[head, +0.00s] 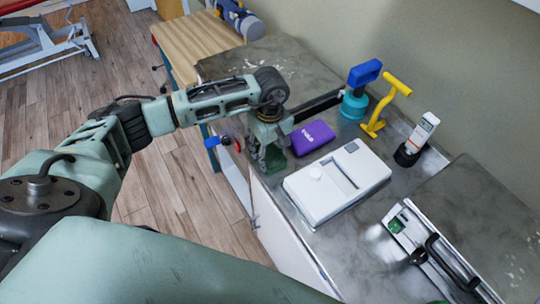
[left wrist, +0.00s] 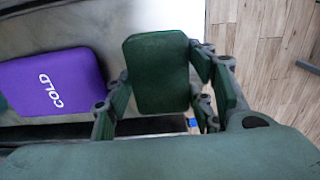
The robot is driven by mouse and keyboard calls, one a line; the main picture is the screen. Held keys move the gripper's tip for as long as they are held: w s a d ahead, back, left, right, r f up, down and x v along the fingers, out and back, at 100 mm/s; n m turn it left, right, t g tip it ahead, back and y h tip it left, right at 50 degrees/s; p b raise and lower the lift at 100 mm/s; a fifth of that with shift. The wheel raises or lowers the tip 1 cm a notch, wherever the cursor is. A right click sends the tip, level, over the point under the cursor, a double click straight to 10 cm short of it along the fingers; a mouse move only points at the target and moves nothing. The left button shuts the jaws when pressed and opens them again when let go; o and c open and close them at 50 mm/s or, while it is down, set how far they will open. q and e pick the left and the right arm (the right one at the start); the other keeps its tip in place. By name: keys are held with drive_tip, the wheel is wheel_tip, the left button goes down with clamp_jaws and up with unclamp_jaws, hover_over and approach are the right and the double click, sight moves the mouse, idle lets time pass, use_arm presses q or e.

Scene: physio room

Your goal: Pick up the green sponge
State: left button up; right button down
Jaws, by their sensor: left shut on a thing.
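The green sponge (left wrist: 158,72) sits between the fingers of my left gripper (left wrist: 162,98) in the left wrist view, with pads against both of its sides. In the head view my left gripper (head: 268,140) points down at the left edge of the counter, and the green sponge (head: 273,158) shows only partly at its fingers. My left gripper is shut on the sponge. I cannot tell whether the sponge touches the counter.
A purple cold pack (head: 312,137) lies close to the right of the gripper, on the counter (head: 345,135). A white box (head: 335,182) is in front of it. A teal-and-blue tool (head: 356,95), yellow tool (head: 384,108) and white bottle (head: 420,135) stand behind.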

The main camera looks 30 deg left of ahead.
sight(274, 155)
use_arm(q)
drive_tip(key=shift+r, duration=0.1)
drive_tip(key=shift+c, duration=0.4)
drive_tip(key=shift+r+b, duration=0.3)
drive_tip(key=r+b, duration=0.1)
drive_tip(key=d+r+b, duration=0.1)
drive_tip(key=r, duration=0.1)
drive_tip(key=shift+r, duration=0.25)
drive_tip(key=shift+s+d+r+b, duration=0.2)
drive_tip(key=shift+d+r+b, duration=0.35)
drive_tip(key=shift+d+r, duration=0.9)
drive_tip(key=shift+s+d+r+b, duration=0.15)
drive_tip(key=shift+d+r+b, duration=0.55)
drive_tip(key=shift+d, duration=1.4)
drive_tip(key=shift+s+d+r+b, duration=0.2)
drive_tip(key=shift+d+r+b, duration=0.2)
drive_tip(key=shift+d+r, duration=1.1)
drive_tip(key=shift+d+f, duration=0.25)
drive_tip(key=shift+f, duration=0.05)
drive_tip(key=shift+o, duration=1)
drive_tip(key=c, duration=0.5)
drive_tip(key=shift+o, duration=0.2)
